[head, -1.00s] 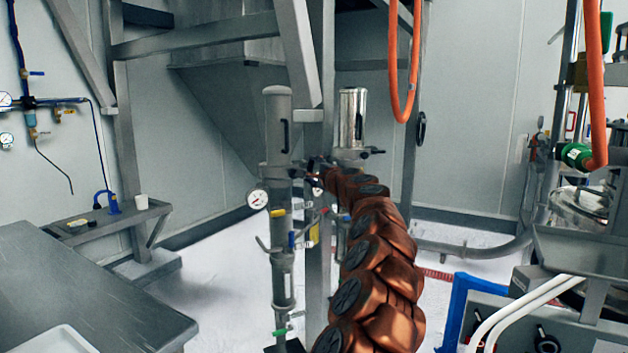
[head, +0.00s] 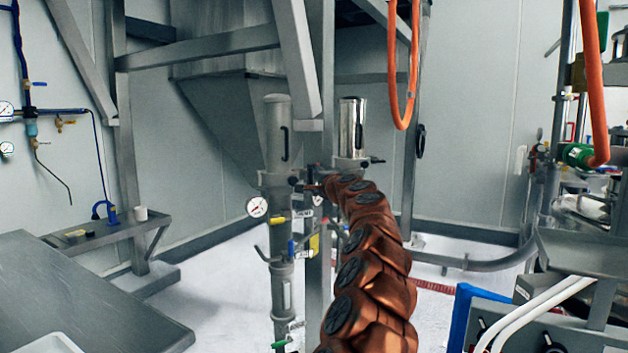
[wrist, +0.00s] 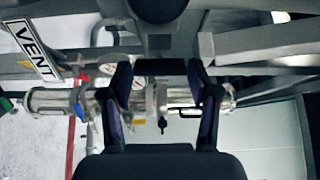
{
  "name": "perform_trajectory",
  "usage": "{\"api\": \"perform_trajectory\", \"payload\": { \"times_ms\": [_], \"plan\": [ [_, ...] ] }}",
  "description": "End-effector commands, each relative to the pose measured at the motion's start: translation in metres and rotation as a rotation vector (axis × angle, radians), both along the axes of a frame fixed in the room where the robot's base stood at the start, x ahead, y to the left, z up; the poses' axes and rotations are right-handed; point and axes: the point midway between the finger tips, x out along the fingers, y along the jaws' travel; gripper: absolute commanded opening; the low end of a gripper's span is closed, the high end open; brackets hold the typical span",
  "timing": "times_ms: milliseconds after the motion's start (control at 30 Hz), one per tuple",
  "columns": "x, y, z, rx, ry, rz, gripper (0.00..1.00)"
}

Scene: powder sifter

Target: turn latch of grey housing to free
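The grey housing (head: 277,140) is an upright cylinder with a grey cap and a dark handle, left of my arm in the head view. A small dark latch-like part (head: 294,181) sticks out at its collar, close to my gripper (head: 312,188), which is small there. In the wrist view my gripper (wrist: 163,105) is open, its two dark fingers well apart. A shiny cylinder with a clamp (wrist: 150,98) and a small dark knob (wrist: 163,124) shows between and beyond the fingers. I cannot tell which housing this is, or whether a finger touches it.
A polished steel housing (head: 352,130) stands just right of the grey one. A gauge (head: 257,207) and valve handles sit below the grey collar. A VENT tag (wrist: 34,51) hangs at left in the wrist view. A steel frame post (head: 318,260) stands behind; a bench (head: 80,290) is at left.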

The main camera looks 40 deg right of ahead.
Motion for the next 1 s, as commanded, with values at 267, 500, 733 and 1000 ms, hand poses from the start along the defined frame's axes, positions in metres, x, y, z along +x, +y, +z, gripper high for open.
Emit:
{"api": "perform_trajectory", "payload": {
  "times_ms": [267, 500, 733, 1000],
  "plan": [
    [0.000, 0.000, 0.000, 0.000, 0.000, 0.000, 0.71],
    [-0.002, 0.000, 0.000, 0.002, -0.001, -0.001, 0.71],
    [-0.014, 0.002, -0.001, 0.005, -0.001, -0.003, 0.71],
    [-0.030, 0.012, 0.000, 0.003, -0.001, 0.004, 0.71]
  ]
}}
